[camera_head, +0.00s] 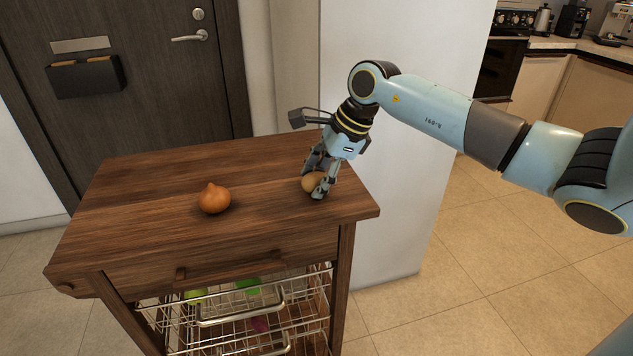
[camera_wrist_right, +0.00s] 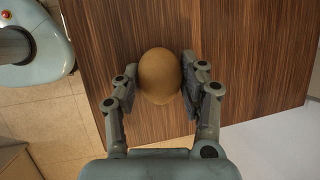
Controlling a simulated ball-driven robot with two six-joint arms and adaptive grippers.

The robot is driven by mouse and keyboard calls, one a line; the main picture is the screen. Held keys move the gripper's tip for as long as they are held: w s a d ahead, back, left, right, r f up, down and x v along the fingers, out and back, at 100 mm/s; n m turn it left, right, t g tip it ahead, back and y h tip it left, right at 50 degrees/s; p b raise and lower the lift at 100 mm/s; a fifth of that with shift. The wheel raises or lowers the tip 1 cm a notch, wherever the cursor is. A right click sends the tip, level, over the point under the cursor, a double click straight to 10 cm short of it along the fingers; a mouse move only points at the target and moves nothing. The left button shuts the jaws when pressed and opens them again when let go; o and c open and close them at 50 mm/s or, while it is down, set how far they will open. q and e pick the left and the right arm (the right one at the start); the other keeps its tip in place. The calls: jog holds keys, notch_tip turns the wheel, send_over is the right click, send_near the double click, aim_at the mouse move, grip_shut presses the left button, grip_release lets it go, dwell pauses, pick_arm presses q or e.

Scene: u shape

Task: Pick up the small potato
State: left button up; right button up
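The small potato (camera_head: 311,183) is light brown and round, at the right end of the wooden cart top. My right gripper (camera_head: 319,184) points down over it with a finger on either side. My left gripper is not in view.
An orange-brown onion (camera_head: 214,199) sits on the cart top (camera_head: 150,185), left of the potato. Wire baskets (camera_head: 240,308) under the top hold green and purple items. A white wall end (camera_head: 400,200) stands close behind the cart's right side.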

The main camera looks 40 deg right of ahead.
aim_at(310, 173)
jog(key=shift+c, duration=0.7)
jog(key=shift+r, duration=0.15)
notch_tip(310, 173, up, 4)
jog(key=shift+r+b, duration=0.1)
jog(key=shift+b, duration=0.3)
jog(key=s+a+r+p, duration=0.3)
jog(key=s+r, duration=0.3)
jog(key=s, duration=0.5)
jog(key=shift+a+r, duration=0.2)
jog(key=shift+r, duration=0.05)
